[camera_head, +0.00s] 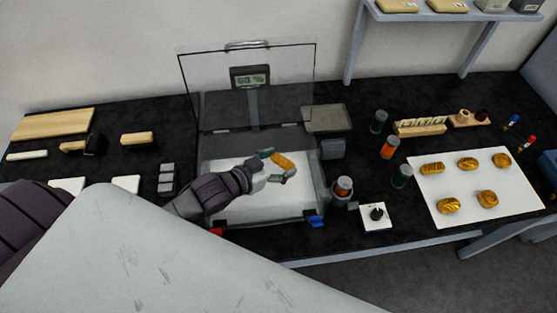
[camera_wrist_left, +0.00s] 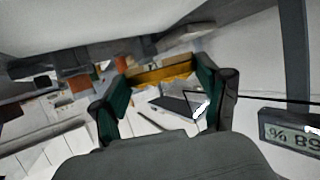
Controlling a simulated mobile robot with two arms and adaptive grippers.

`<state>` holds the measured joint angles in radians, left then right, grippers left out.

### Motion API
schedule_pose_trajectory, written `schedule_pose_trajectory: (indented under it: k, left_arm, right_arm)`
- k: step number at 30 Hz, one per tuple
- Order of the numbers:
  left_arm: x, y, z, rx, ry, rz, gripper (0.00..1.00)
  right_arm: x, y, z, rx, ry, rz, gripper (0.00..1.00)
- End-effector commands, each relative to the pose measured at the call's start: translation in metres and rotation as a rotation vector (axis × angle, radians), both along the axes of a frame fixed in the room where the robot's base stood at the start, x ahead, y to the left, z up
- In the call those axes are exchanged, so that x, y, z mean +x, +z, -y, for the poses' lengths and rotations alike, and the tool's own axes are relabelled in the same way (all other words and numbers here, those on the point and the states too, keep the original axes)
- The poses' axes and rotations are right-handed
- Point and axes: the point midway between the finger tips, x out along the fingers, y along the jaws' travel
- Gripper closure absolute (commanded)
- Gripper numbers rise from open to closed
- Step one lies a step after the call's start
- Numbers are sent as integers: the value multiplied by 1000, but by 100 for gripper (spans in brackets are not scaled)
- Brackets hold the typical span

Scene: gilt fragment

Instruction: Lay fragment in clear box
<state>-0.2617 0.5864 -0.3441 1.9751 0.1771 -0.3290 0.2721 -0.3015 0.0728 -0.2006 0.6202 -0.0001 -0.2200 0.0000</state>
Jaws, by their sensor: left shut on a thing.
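My left gripper (camera_head: 275,166) is shut on a golden gilt fragment (camera_head: 284,160), which is above the white floor of the clear box (camera_head: 290,206). In the left wrist view the fragment (camera_wrist_left: 165,73) spans between the two dark green fingers of the left gripper (camera_wrist_left: 165,85). The box's clear lid (camera_head: 215,75) stands raised at the back. I cannot tell whether the fragment touches the box floor. My right gripper is not in view.
A white sheet (camera_head: 435,200) at right bears several other gilt pieces. Jars (camera_head: 390,147) and a small container (camera_head: 343,188) stand right of the box. A display (camera_head: 250,78) shows behind the lid. Wooden blocks (camera_head: 137,138) and tools lie left.

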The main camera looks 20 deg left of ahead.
Motion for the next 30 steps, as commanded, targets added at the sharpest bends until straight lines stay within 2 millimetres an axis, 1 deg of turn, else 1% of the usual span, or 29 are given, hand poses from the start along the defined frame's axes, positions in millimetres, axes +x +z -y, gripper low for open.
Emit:
schedule_pose_trajectory:
  k: [2, 3, 7, 17, 20, 21, 23, 27, 30]
  left_arm:
    - [0, 0, 0, 0, 0, 1, 45]
    - [0, 0, 0, 0, 0, 0, 22]
    - [0, 0, 0, 0, 0, 0, 0]
    - [0, 1, 0, 1, 0, 0, 0]
    - [0, 8, 0, 2, -1, 1, 0]
    - [0, 13, 0, 2, -1, 1, 0]
    - [-8, 13, -3, 2, 0, -3, 0]
    - [-31, 22, -13, 1, -1, -4, 0]
    - [-45, 29, -19, 3, -2, -2, 0]
  right_arm:
    - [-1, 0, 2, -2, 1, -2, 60]
    - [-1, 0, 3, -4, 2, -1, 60]
    - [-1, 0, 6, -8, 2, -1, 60]
    - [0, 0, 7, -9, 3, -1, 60]
    - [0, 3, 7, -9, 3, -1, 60]
    - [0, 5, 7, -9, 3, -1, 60]
    - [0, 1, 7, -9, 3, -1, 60]
    - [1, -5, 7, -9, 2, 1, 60]
    - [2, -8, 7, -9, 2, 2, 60]
